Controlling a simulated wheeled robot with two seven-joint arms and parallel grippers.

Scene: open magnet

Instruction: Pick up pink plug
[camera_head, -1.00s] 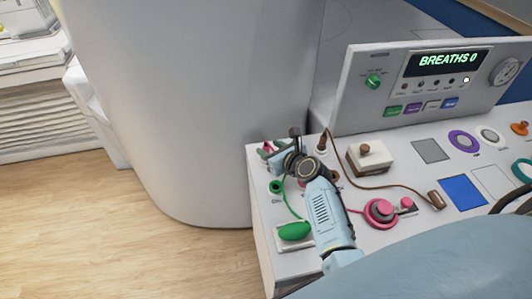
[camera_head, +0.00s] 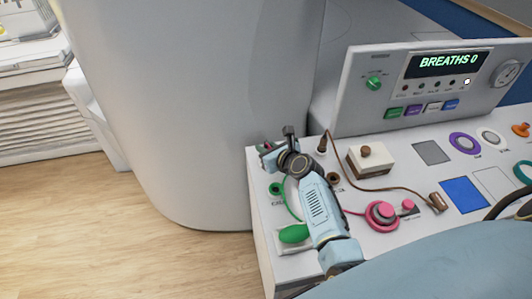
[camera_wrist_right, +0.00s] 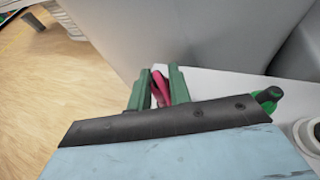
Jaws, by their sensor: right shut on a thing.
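The pink plug (camera_wrist_right: 160,88) sits between the two green fingers of my right gripper (camera_wrist_right: 156,88) in the right wrist view. The fingers are shut on it, and only part of it shows. In the head view my right gripper (camera_head: 267,149) is at the far left corner of the console, small and partly hidden by my own wrist. A pink cord runs from a pink round part (camera_head: 382,214) on the console to behind my right arm. My left gripper is not in view.
The white console (camera_head: 262,225) carries a green bulb (camera_head: 293,234), a brown plug (camera_head: 437,201) on a cord, and a beige box (camera_head: 370,160) with a brown knob. A display panel (camera_head: 430,85) reads BREATHS 0. A large grey curved housing (camera_head: 190,110) stands close left of the gripper.

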